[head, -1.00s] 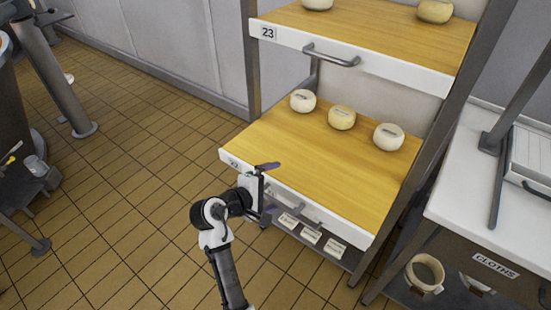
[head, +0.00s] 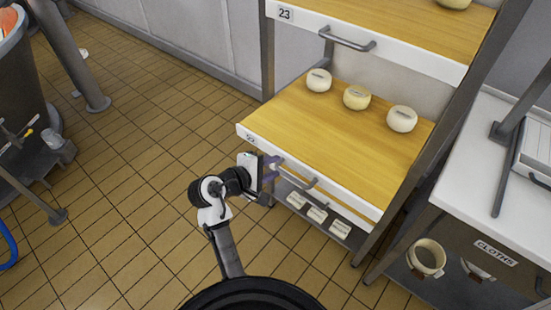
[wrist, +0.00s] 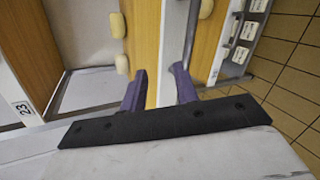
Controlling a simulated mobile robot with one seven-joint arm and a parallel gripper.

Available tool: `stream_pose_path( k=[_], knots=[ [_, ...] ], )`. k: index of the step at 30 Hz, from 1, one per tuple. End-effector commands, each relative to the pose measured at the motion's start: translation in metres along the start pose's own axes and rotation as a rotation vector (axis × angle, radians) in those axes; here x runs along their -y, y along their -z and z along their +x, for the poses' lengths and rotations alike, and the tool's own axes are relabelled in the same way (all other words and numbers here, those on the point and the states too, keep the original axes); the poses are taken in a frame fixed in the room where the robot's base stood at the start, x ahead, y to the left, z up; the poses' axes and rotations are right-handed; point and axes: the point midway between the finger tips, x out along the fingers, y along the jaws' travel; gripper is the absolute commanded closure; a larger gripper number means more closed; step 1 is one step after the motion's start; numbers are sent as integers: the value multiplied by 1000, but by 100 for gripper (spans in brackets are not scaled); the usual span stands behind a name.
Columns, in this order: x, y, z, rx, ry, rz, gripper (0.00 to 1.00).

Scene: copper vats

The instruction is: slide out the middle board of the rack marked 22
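The middle board (head: 330,130) is a wooden shelf with a white front edge and a grey bar handle (head: 297,180). Its front left corner appears to stick out past the rack's left post. Its small number label (head: 250,139) is hard to read. Three round cheeses sit on it, one being the middle cheese (head: 356,97). My gripper (head: 272,166) is at the left end of that handle. In the wrist view my gripper (wrist: 158,85) has its two purple fingers apart, with the handle (wrist: 189,40) reaching the right finger's tip.
An upper board marked 23 (head: 375,38) with its own handle is above. A lower shelf (head: 355,238) holds several labelled white blocks. A white-topped table (head: 490,160) with a cloths drawer stands close on the right. Tiled floor (head: 140,170) is free to the left.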

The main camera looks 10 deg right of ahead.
Motion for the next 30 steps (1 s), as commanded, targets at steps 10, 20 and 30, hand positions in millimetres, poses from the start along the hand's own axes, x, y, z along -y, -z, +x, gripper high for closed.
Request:
stream_pose_path(
  k=[10, 20, 30],
  knots=[
    [7, -1, -24, -1, 4, -1, 70],
    [13, -2, -46, 1, 5, -1, 70],
    [18, -3, -69, 2, 6, -2, 70]
  ],
)
